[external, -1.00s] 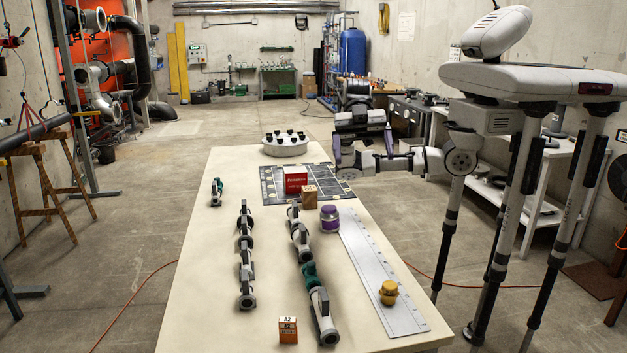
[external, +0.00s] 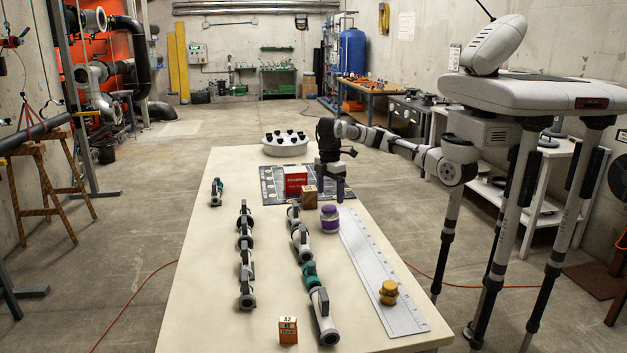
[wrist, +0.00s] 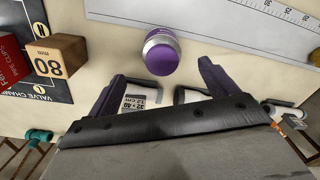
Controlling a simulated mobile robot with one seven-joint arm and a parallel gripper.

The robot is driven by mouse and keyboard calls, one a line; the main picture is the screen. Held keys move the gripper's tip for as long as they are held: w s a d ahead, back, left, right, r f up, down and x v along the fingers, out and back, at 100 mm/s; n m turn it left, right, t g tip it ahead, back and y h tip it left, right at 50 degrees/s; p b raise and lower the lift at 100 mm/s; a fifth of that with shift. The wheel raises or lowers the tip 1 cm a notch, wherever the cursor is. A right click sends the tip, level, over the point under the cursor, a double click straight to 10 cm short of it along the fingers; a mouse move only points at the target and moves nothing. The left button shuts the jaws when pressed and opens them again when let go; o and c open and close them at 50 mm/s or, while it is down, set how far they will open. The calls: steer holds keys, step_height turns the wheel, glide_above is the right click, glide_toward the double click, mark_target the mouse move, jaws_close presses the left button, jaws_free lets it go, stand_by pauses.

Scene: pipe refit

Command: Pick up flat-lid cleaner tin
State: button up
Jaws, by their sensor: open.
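A short purple-and-white tin (external: 329,218) with a flat purple lid stands upright on the long table, beside the ruler strip; I take it for the cleaner tin. In the wrist view the tin (wrist: 161,52) lies just beyond the gap between my fingertips. My gripper (external: 333,196) points down above the table, behind the tin in the external view. In the wrist view my gripper (wrist: 160,85) has its two purple fingers spread with nothing held between them. A gold jar (external: 389,292) with a narrower lid stands on the near end of the ruler.
A wooden block (external: 309,197) and a red box (external: 296,180) stand close to my gripper on a black mat (external: 272,190). Pipe parts (external: 301,243) run in a row left of the tin. The ruler strip (external: 366,256) lies flat on the right.

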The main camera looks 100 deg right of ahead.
mark_target(329, 207)
steer(key=f, duration=0.6)
steer(key=f+p, duration=0.1)
steer(key=f, duration=0.2)
steer(key=shift+w+a+f, duration=0.1)
steer(key=shift+a, duration=0.2)
steer(key=c, duration=1.2)
steer(key=shift+c, duration=0.4)
